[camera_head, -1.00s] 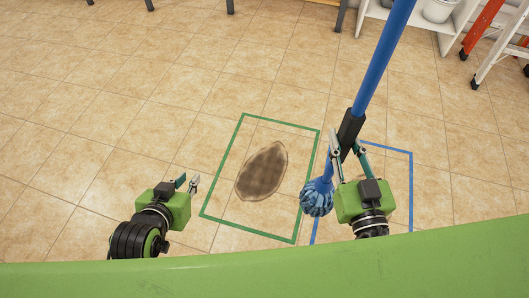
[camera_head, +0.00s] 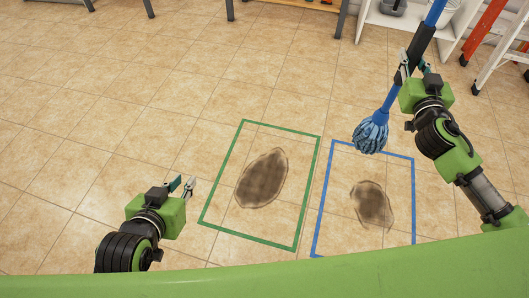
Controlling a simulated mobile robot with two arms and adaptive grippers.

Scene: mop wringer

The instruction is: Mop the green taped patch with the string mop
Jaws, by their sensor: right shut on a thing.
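The green taped patch (camera_head: 210,189) is a rectangle on the tiled floor with a brown stain (camera_head: 262,178) inside it. The string mop (camera_head: 371,133) has blue strings and a blue handle with a black grip section. My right gripper (camera_head: 413,68) is shut on the mop's handle at the black section, at the upper right. The mop head hangs at the far edge of the blue taped patch, right of the green one; I cannot tell whether it touches the floor. My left gripper (camera_head: 182,185) is open and empty, left of the green patch.
A blue taped patch (camera_head: 322,202) with another brown stain (camera_head: 371,204) lies to the right. White shelving (camera_head: 392,30) and an orange and white ladder (camera_head: 492,45) stand at the back right. Table legs (camera_head: 230,9) line the back. The left floor is clear.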

